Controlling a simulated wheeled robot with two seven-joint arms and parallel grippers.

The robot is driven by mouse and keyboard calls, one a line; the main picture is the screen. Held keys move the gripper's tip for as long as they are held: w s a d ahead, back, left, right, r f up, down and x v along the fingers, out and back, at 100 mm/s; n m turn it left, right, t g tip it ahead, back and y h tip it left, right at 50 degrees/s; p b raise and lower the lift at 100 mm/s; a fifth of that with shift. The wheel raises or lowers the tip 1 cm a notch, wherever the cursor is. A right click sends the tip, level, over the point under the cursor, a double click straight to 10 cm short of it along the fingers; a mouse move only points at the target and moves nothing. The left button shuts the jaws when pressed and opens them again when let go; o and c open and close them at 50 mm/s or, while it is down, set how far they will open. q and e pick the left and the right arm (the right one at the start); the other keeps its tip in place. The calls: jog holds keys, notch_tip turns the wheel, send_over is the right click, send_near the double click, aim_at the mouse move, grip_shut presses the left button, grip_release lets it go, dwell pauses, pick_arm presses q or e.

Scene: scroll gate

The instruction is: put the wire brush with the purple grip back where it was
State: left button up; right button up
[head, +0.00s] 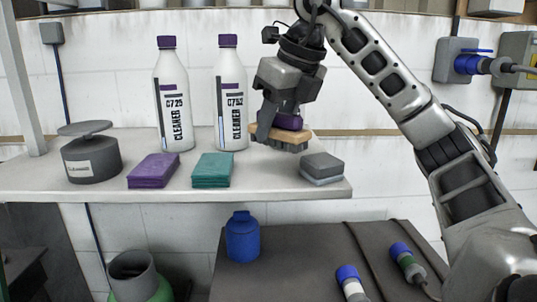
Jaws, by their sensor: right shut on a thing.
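The wire brush with the purple grip (289,121) is in my right gripper (287,108). The gripper points down and is shut on the purple grip. The brush has a tan wooden body and dark bristles facing down. It is held above the right part of the pale shelf (80,190), behind and left of a grey sponge block (321,167). I cannot tell whether the bristles touch the shelf. My left gripper is not in view.
Two white cleaner bottles with purple caps (172,95) (230,95) stand left of the brush. A purple cloth stack (153,170), a teal stack (211,169) and a grey tin (91,157) share the shelf. Below are a blue bottle (242,238) and a dark surface (300,260).

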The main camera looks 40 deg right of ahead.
jog(key=shift+x, duration=0.95)
jog(key=shift+w+d+f, duration=0.25)
jog(key=shift+w+f, duration=0.15)
jog(key=shift+w, duration=0.25)
notch_tip(320, 180, down, 4)
jog(key=shift+w+r, duration=0.2)
jog(key=shift+f, duration=0.15)
jog(key=o, duration=0.9)
jog(key=shift+o, duration=0.2)
